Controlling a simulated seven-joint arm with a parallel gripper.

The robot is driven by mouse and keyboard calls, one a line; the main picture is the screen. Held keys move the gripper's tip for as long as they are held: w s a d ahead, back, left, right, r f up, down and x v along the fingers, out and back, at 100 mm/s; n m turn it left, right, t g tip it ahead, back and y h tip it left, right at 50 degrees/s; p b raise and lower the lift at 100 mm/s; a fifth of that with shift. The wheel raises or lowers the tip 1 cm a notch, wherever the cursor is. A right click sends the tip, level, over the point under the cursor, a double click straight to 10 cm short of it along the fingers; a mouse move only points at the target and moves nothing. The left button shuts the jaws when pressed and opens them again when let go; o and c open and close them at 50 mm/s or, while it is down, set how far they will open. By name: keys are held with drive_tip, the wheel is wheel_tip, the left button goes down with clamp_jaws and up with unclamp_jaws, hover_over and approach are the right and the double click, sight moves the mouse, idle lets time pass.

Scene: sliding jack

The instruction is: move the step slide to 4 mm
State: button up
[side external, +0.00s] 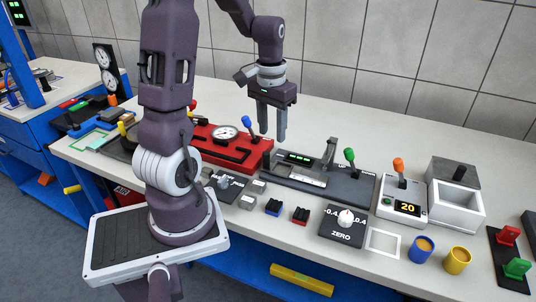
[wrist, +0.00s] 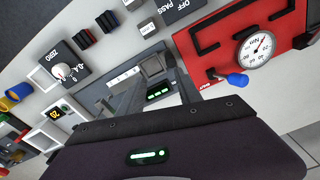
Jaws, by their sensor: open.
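A dark grey base with a lit green display (side external: 298,157), a pale scale strip and an upright grey block (side external: 331,152) stands mid-bench; it looks like the step slide. A green-knobbed lever (side external: 350,157) stands at its right end. In the wrist view the display (wrist: 158,92) and the pale scale strip (wrist: 122,77) show beyond my fingers. The display digits are too small to read. My gripper (side external: 272,136) is open and empty, pointing down in the air near the left end of this device, apart from it. Part of the device is hidden by my gripper in the wrist view.
A red panel with a round gauge (side external: 225,132) and a blue-knobbed lever (side external: 248,125) stand left of the device. A ZERO dial box (side external: 343,225) and small red and blue blocks sit in front. An orange-knobbed box (side external: 403,203) stands right. The bench behind is clear.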

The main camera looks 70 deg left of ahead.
sight(267, 153)
drive_tip(key=shift+n, duration=0.3)
drive_tip(key=a+f, duration=0.2)
drive_tip(key=f, duration=0.1)
drive_tip(key=shift+s+a, duration=0.25)
drive_tip(key=shift+s, duration=0.15)
wheel_tip(267, 153, down, 7)
drive_tip(key=shift+r, duration=0.2)
drive_tip(key=shift+c, duration=0.2)
clamp_jaws()
drive_tip(key=shift+w+r, duration=0.1)
